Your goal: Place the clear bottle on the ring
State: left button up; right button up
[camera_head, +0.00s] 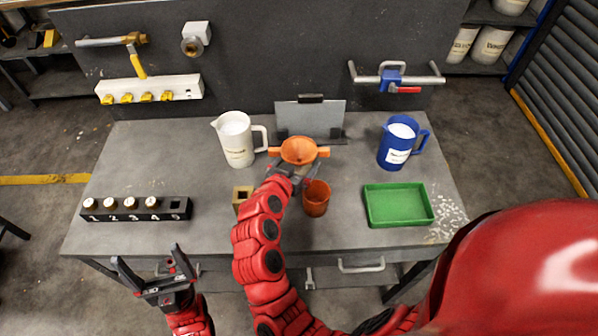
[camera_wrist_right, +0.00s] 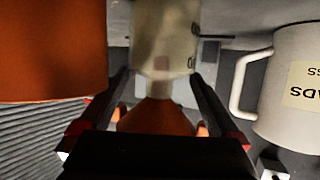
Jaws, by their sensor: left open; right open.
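A pale, see-through bottle (camera_wrist_right: 165,45) shows upside down in the right wrist view, its narrow neck meeting the orange funnel (camera_wrist_right: 158,117). In the head view the funnel (camera_head: 299,150) hides the bottle. My right gripper (camera_head: 291,172) reaches in at the funnel's front. Its open fingers (camera_wrist_right: 160,84) lie on either side of the neck area, with gaps visible. My left gripper (camera_head: 152,268) is open and empty in front of the table's front edge. I cannot make out a ring for certain; a tan block with a square hole (camera_head: 242,198) stands left of my right arm.
An orange cup (camera_head: 316,199) stands close right of my right gripper. A white pitcher (camera_head: 237,140) is left, a blue pitcher (camera_head: 395,144) right. A green tray (camera_head: 398,205) and a numbered bottle rack (camera_head: 135,209) flank the work area. A grey panel (camera_head: 310,119) stands behind the funnel.

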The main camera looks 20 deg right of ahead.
jog(key=shift+c, duration=0.3)
jog(key=shift+s, duration=0.1)
jog(key=c, duration=1.2)
jog(key=shift+f, duration=0.1)
grip_shut()
jog(key=shift+a, duration=0.1)
